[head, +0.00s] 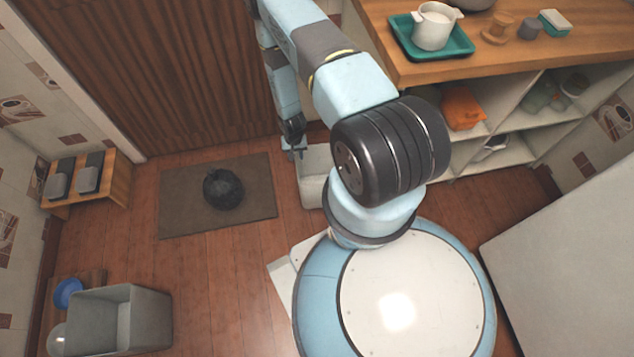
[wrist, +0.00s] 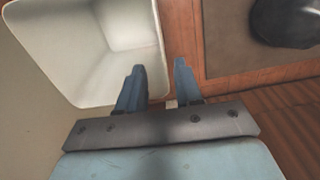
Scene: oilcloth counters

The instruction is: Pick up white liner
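A white open-topped bin (head: 312,168) stands on the floor beside the shelf unit, partly hidden behind my arm in the head view. In the wrist view its pale interior (wrist: 88,50) looks empty. I cannot tell a separate white liner from the bin wall. My gripper (head: 295,153) points down at the bin's left edge in the head view. In the wrist view my gripper (wrist: 159,66) is open, and the bin's right rim shows between its two blue fingers. I cannot tell whether the fingers touch the rim.
A dark round bag (head: 223,189) lies on a brown mat (head: 178,215), left of the bin. A grey bin (head: 148,318) stands at lower left near a blue bowl (head: 68,292). The shelf unit (head: 512,152) and counter (head: 395,62) bound the right. Floor between mat and grey bin is clear.

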